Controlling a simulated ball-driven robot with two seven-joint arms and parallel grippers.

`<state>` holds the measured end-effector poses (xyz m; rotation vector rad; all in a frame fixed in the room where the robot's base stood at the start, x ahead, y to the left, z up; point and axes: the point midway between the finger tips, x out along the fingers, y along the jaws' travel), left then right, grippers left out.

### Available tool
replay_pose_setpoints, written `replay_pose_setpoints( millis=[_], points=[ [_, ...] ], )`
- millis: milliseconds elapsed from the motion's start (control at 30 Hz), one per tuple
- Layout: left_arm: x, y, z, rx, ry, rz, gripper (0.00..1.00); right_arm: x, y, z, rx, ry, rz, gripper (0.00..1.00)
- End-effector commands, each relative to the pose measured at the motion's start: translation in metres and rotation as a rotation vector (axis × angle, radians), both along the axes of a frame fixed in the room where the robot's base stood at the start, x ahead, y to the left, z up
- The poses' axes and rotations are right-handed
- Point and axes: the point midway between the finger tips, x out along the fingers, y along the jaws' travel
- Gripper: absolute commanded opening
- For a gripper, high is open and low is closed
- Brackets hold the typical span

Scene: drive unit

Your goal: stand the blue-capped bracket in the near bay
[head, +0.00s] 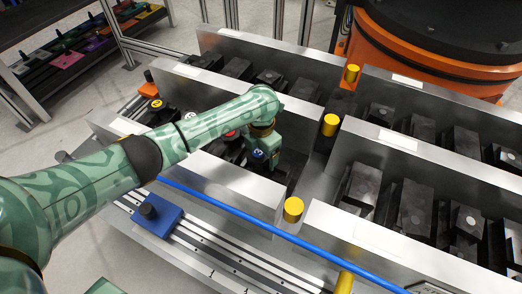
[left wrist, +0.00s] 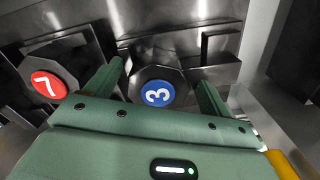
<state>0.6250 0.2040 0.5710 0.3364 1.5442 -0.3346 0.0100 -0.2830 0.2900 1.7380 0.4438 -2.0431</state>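The blue-capped bracket (left wrist: 158,93) is a dark part whose round blue cap reads 3. In the left wrist view the fingers of my left gripper (left wrist: 160,75) are apart, one on each side of the bracket; I see no clear contact. The bracket's lower part is hidden. A red-capped bracket (left wrist: 47,86), marked 7, stands to its left. Which space is the near bay is not marked. My right gripper is not in view.
Silver walls (head: 245,187) line the troughs, with yellow posts (head: 293,209) at the gaps. A blue cable (head: 330,253) runs along the front, near a blue block (head: 157,219) on rails. Dark parts (head: 417,205) fill the right trough. An orange drum (head: 420,60) stands behind.

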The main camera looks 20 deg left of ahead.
Motion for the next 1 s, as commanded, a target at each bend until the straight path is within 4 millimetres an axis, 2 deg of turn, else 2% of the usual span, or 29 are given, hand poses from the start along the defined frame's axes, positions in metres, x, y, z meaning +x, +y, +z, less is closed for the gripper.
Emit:
replay_pose_setpoints(
  millis=[133,367,500,633,800,1000],
  points=[
    [0.000,0.000,0.007,0.000,-0.002,0.000,0.82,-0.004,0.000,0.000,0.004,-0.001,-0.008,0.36],
    [0.001,0.000,0.039,-0.001,-0.006,0.000,0.82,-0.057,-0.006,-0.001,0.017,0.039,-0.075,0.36],
    [0.001,0.000,0.081,-0.001,-0.011,0.000,0.82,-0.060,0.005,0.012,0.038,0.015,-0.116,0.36],
    [0.001,0.000,0.106,-0.001,-0.007,0.000,0.82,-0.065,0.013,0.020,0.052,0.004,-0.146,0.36],
    [0.000,-0.001,0.121,-0.001,-0.002,0.000,0.82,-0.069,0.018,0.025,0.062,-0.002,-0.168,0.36],
    [0.000,-0.001,0.122,-0.001,0.002,0.000,0.82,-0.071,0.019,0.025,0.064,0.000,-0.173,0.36]
  ],
)
